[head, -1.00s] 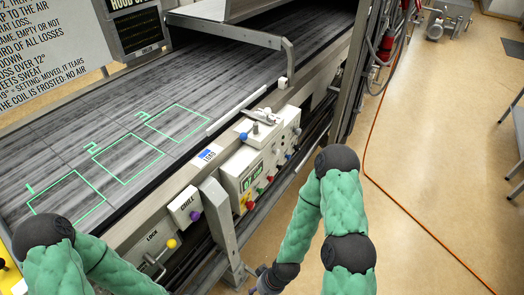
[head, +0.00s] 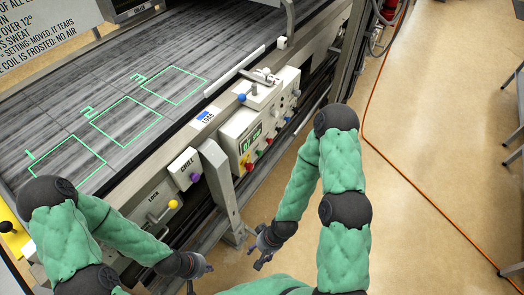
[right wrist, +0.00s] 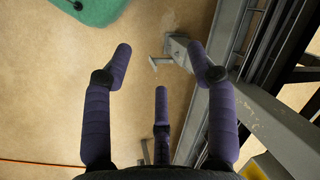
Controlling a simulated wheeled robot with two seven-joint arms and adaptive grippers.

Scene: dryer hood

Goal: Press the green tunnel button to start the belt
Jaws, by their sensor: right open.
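The control box (head: 243,135) with a small green display stands on the near side of the belt frame. A row of small coloured knobs and buttons runs along its lower front; a small green one (head: 257,153) sits between red ones, and its label is too small to read. My right gripper (head: 262,250) is low in front of the frame, below the box and clear of it. In the right wrist view its purple fingers (right wrist: 160,90) are spread and empty over the floor. My left gripper (head: 202,273) is low near the frame, its opening unclear.
The grey belt (head: 115,85) carries green outlined squares marked 1, 2 and 3. A grey metal post (head: 220,185) stands between my grippers and the box. CHILL (head: 185,168) and LOCK (head: 150,212) controls sit further left. An orange cable (head: 400,187) crosses open floor at right.

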